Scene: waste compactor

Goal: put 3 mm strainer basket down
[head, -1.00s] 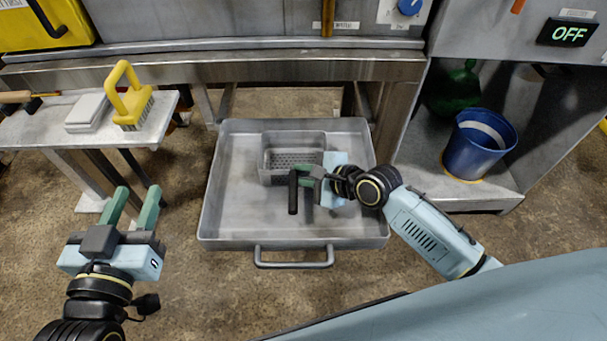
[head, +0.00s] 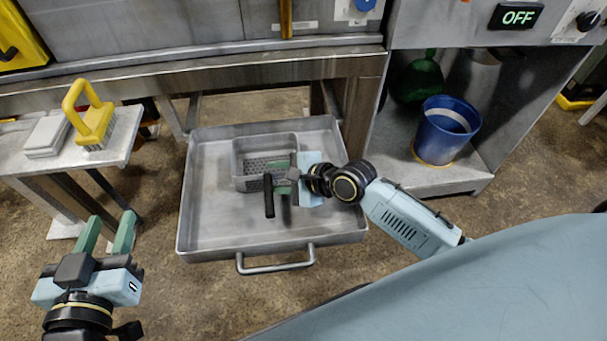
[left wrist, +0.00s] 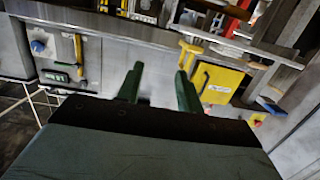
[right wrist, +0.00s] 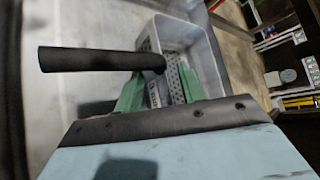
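The grey metal strainer basket (head: 240,160), with a perforated bottom, sits inside the large grey tray (head: 215,225), towards its back. It also shows in the right wrist view (right wrist: 205,50). A black handle (head: 268,196) stands out at the basket's front side; in the right wrist view the handle (right wrist: 85,60) crosses in front of the fingertips. My right gripper (head: 280,184) is over the tray at the handle, its fingers apart (right wrist: 160,80). A small label shows between them, its text unreadable. My left gripper (head: 107,232) is open and empty, left of the tray.
A side shelf (head: 120,145) at left holds a yellow-handled brush (head: 92,125) and a pale block (head: 47,135). A blue bucket (head: 445,130) and a green container (head: 418,78) stand in the bay at right. The tray's front handle (head: 275,266) sticks out. Tray floor left of the basket is bare.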

